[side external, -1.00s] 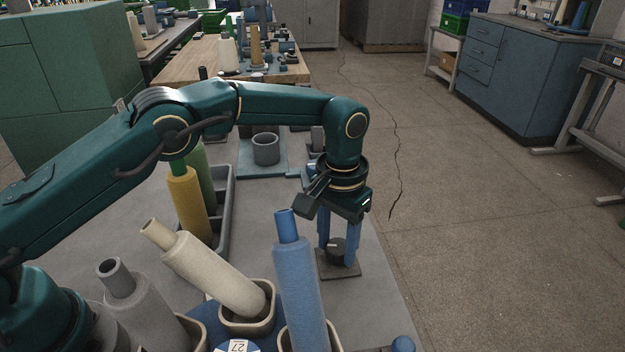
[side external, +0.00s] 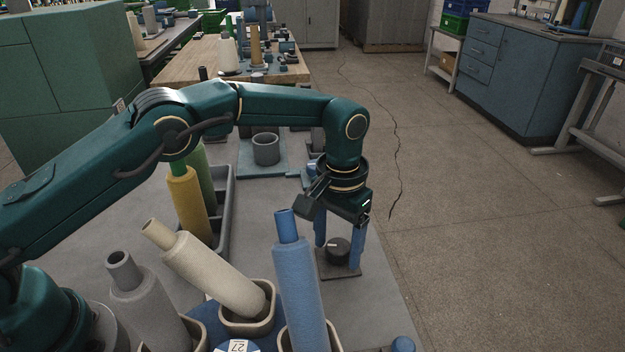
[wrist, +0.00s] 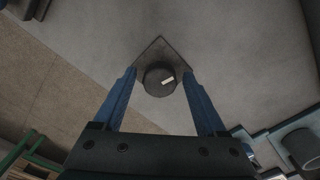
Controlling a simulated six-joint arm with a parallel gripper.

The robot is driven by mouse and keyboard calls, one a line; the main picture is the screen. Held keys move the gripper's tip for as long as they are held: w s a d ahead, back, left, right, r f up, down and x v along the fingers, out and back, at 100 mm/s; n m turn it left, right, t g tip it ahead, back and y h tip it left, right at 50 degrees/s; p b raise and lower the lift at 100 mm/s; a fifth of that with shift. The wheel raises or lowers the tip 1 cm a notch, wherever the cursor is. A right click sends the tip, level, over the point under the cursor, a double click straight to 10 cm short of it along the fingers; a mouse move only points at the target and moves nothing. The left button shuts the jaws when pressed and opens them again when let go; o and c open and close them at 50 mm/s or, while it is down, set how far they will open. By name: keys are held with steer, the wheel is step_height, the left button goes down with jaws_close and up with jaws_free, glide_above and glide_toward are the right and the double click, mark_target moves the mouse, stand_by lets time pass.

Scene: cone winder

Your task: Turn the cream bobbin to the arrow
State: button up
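The cream bobbin (side external: 212,270) leans up and to the left in a pale cup (side external: 247,322) on a blue turntable (side external: 205,337), in the side view. A grey bobbin (side external: 147,305) leans left of it and a blue bobbin (side external: 300,290) stands right of it. My gripper (side external: 338,256) points down with its blue fingers open, one on each side of a dark round knob (side external: 338,247). In the wrist view the knob (wrist: 158,82) shows a white mark and a gap to each finger. I cannot make out the arrow.
The knob sits on a dark square plate (side external: 345,272) near the table's right edge. A grey tray (side external: 228,195) with yellow and green bobbins stands behind the turntable. A grey round holder (side external: 266,150) stands further back. The tabletop between tray and knob is clear.

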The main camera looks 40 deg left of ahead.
mark_target(338, 246)
steer(key=shift+r, duration=0.15)
steer(key=shift+r, duration=2.45)
steer(key=m, duration=0.3)
steer(key=shift+r, duration=0.1)
steer(key=m, duration=0.4)
steer(key=shift+w, duration=0.1)
steer(key=shift+f, duration=2.7)
